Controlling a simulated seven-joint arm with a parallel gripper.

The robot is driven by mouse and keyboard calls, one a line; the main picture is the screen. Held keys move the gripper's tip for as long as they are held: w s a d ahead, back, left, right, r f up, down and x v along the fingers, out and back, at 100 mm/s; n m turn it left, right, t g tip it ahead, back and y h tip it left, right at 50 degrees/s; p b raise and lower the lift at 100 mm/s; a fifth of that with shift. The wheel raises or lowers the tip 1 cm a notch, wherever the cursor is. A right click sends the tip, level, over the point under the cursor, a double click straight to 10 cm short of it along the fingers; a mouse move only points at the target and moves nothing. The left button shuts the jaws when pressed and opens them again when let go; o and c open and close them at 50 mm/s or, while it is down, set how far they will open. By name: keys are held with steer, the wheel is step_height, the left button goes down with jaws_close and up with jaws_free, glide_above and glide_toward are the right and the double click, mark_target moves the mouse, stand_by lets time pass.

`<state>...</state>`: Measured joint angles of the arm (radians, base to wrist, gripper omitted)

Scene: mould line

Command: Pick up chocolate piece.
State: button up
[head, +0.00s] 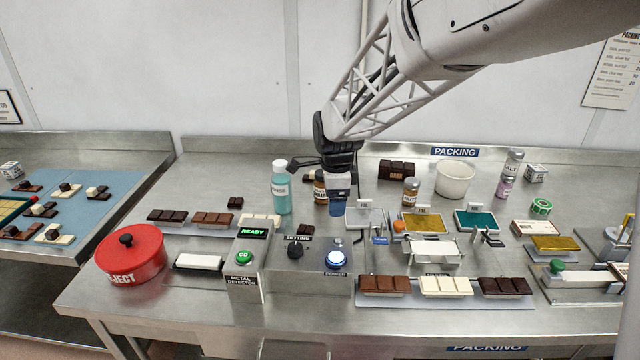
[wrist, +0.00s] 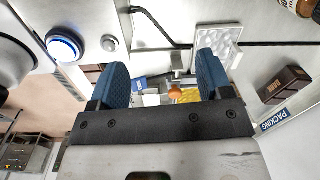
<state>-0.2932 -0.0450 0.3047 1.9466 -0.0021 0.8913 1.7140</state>
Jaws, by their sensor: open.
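Several chocolate pieces lie on the steel bench in the head view. A dark bar (head: 167,216) and a milk bar (head: 212,219) lie at the back left, with a small dark piece (head: 235,203) behind them. A milk bar (head: 385,284), a white bar (head: 445,286) and a dark bar (head: 505,286) lie along the front. Which one is meant cannot be told. My gripper (head: 337,208) hangs above the bench behind the control box, apart from these bars. In the wrist view its blue fingers (wrist: 162,78) stand apart, with no chocolate between them.
The metal detector (head: 245,262) and control box (head: 312,268) stand front centre. A red reject pot (head: 130,255) is at left. A teal bottle (head: 281,188) stands left of my gripper. A clear mould (head: 366,218) and yellow pad (head: 425,222) lie to its right.

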mark_target(308, 229)
steer(key=w+a+f+m, duration=0.1)
steer(key=w+a+f, duration=0.1)
steer(key=w+a+f+m, duration=0.1)
steer(key=w+a+f, duration=0.1)
steer(key=w+a+f+m, duration=0.1)
steer(key=a+f, duration=0.1)
steer(key=a, duration=0.1)
steer(key=shift+w+a+f+m, duration=0.1)
steer(key=shift+w+m, duration=0.3)
steer(key=shift+f, duration=1.3)
steer(key=shift+a+f, duration=0.1)
steer(key=shift+f, duration=2.5)
steer(key=c, duration=1)
steer(key=shift+r, duration=0.1)
